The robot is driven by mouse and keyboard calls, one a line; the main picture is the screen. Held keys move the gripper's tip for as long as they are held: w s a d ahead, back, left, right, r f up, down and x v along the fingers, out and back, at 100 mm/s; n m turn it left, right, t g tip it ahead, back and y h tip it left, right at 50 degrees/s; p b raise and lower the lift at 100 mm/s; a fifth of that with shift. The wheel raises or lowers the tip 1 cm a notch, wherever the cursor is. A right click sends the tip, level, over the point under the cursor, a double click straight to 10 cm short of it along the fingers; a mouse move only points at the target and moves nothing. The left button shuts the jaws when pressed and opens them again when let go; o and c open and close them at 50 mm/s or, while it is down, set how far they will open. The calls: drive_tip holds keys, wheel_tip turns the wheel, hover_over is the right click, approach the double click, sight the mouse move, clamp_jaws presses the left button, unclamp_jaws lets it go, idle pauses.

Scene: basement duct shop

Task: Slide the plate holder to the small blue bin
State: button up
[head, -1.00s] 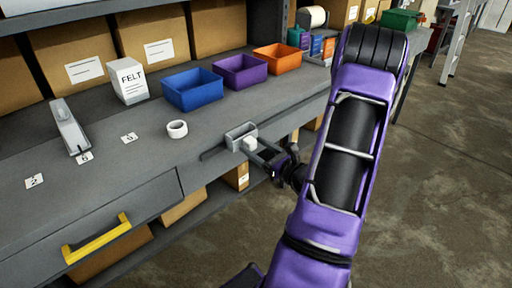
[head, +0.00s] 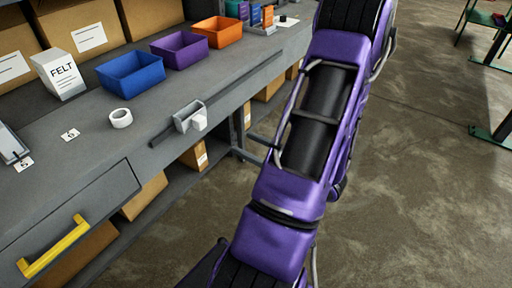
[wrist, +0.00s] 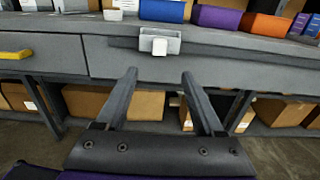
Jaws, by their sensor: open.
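The plate holder (head: 181,120) is a small grey bracket with a white block on its front. It sits on a dark rail along the bench's front edge, near the rail's left end. In the wrist view the holder (wrist: 173,45) is ahead of and above the fingertips. The small blue bin (head: 131,77) stands on the bench behind and left of the holder; its lower part shows at the top of the wrist view (wrist: 162,11). My gripper (wrist: 159,76) is open and empty, apart from the holder. In the head view my arm mostly hides it.
A purple bin (head: 180,51) and an orange bin (head: 219,32) stand right of the blue one. A white FELT box (head: 60,75) and a tape roll (head: 121,118) are on the bench. A drawer with a yellow handle (head: 54,247) is at left.

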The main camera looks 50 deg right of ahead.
drive_tip(key=shift+s, duration=1.1)
